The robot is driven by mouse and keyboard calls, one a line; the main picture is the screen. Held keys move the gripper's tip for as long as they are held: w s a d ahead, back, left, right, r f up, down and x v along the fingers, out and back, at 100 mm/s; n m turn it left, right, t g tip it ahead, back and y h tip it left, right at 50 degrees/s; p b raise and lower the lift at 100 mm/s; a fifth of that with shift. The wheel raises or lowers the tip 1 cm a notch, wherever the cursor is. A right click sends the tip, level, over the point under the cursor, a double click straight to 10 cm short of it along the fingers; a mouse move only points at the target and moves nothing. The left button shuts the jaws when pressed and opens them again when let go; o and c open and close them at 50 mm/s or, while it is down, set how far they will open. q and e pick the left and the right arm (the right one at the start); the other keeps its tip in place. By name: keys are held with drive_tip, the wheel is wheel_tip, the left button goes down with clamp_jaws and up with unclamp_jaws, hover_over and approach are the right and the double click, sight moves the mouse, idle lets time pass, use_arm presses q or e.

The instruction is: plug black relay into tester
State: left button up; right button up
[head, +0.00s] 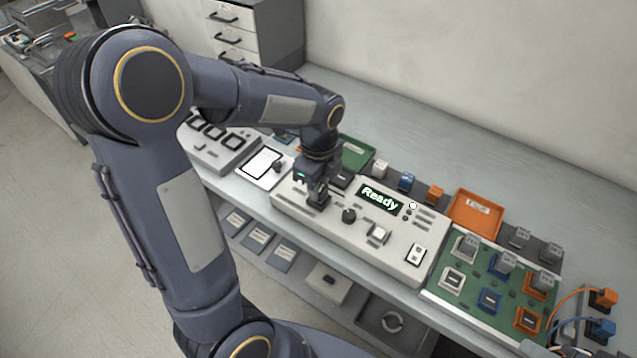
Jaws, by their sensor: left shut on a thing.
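The tester (345,236) is a long pale panel on the bench with a lit display reading "Ready" (379,198), a black knob and several buttons. My left gripper (318,196) is over the left part of the tester, pointing down. It is shut on a small dark thing that looks like the black relay (318,202). The relay is low at the panel, mostly hidden by the fingers. I cannot tell whether it is seated in a socket or just above it. My right gripper is not in view.
Behind the tester stand a pale relay (380,168), a blue relay (406,181) and an orange relay (434,193). An orange tray (493,206) and a green board (433,280) with relays are to the right. A white tablet (262,167) lies left. A shelf runs below.

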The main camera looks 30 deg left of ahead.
use_arm(q)
drive_tip(key=shift+f+b, duration=0.35)
drive_tip(key=shift+f, duration=0.1)
drive_tip(key=o, duration=1.4)
wheel_tip(320, 180, up, 7)
drive_tip(key=p, duration=0.6)
drive_tip(key=shift+r, duration=0.15)
